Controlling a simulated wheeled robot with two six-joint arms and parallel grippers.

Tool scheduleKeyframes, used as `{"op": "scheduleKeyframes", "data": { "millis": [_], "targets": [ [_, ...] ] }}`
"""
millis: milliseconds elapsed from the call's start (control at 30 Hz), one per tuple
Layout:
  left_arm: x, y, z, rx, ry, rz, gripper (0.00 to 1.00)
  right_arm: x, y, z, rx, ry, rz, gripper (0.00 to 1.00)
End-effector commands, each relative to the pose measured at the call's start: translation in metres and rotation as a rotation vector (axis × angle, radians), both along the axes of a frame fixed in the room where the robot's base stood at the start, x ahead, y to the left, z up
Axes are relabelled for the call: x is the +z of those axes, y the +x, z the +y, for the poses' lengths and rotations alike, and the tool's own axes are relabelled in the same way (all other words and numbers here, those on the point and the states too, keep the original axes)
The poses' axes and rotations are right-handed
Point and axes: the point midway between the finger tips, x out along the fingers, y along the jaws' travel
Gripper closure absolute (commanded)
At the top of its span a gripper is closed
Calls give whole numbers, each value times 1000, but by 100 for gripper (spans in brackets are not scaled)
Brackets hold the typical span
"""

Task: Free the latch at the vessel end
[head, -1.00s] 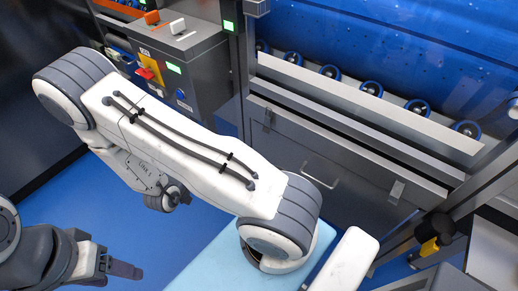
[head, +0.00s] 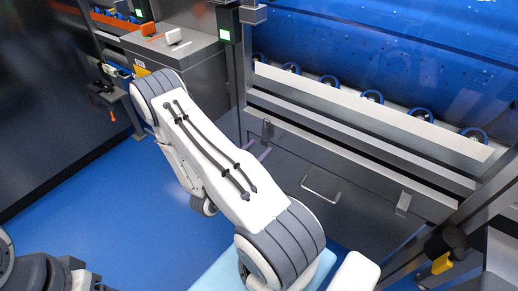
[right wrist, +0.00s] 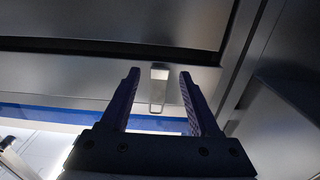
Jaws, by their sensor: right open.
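A small metal latch (head: 267,130) sits at the left end of the grey panel below the blue drum. A second latch (head: 403,203) is at the panel's right end. My right gripper (head: 263,153) shows only as purple fingertips beside the left latch; my arm hides the rest. In the right wrist view, my right gripper (right wrist: 159,77) is open, with a latch (right wrist: 158,90) and its wire loop seen between the fingers. I cannot tell whether they touch. My left gripper (head: 95,283) is partly cut off at the bottom left.
A wire handle (head: 322,188) stands out from the panel between the latches. A grey control box (head: 175,50) and a post with a green light (head: 225,36) are at the left. A frame with a black and yellow knob (head: 445,248) is at the right. Blue floor (head: 120,200) is clear.

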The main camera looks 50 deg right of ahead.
Motion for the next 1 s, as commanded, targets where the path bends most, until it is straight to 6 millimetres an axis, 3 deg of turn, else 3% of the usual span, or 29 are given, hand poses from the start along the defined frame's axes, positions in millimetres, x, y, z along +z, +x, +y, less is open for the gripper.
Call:
{"op": "scheduleKeyframes", "data": {
  "millis": [400, 433, 500, 600, 833, 1000],
  "targets": [
    [-1, 0, 0, 0, 0, 0, 38, 0, 1, -10, 1, 0, -1, 38],
    [-1, 0, 0, 0, 0, 0, 38, 0, 1, -10, 1, 0, -1, 41],
    [-1, 0, 0, 0, 0, 0, 38, 0, 1, -10, 1, 0, -1, 68],
    [-1, 0, 0, 0, 0, 0, 38, 0, 1, -10, 1, 0, -1, 100],
    [3, 0, 0, 0, 0, 0, 38, 2, 1, -9, 1, 9, 0, 100],
    [17, 0, 0, 0, 0, 0, 38, 8, 1, -6, 2, 55, 4, 100]
  ]
}}
